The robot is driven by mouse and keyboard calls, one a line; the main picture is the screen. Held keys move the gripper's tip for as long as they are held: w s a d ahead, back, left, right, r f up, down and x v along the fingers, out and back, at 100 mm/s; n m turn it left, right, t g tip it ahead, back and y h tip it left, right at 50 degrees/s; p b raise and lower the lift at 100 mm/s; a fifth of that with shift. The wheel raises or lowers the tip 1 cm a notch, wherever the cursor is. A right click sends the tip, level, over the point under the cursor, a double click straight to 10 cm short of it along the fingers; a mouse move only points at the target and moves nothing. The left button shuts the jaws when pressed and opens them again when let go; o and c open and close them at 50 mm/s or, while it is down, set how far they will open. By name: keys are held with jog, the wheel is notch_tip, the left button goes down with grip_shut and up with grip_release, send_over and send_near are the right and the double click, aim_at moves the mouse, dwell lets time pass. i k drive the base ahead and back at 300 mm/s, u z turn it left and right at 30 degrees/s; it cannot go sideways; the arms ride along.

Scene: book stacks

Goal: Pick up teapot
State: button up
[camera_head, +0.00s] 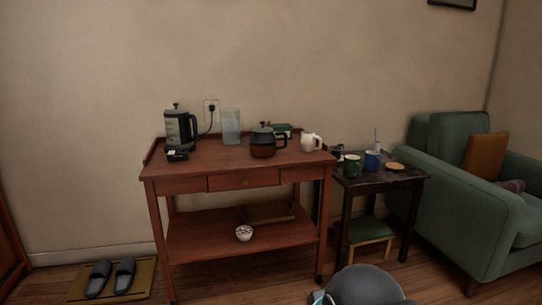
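A dark teapot (263,146) with a brown lower body stands upright on the top of a reddish wooden cart (225,166), right of its middle. Its handle points to the right and a dark lid sits on it. Nothing holds it. My gripper is not in view. Only a grey rounded part, which looks like part of my own arm, shows at the bottom edge, well in front of the cart.
On the cart top are a kettle (180,130), a clear pitcher (231,127), a green box (282,130) behind the teapot and a white jug (311,142). A dark side table (375,177) with mugs and a green armchair (455,190) stand right. Slippers (111,278) lie on the left floor.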

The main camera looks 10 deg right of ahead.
aim_at(261, 145)
jog(key=u, duration=0.15)
jog(key=k, duration=0.35)
jog(key=z, duration=1.3)
jog(key=i, duration=0.95)
jog(key=z, duration=0.35)
jog(key=i, duration=0.85)
jog(key=u, duration=1.2)
jog(key=i, duration=0.8)
jog(key=u, duration=0.9)
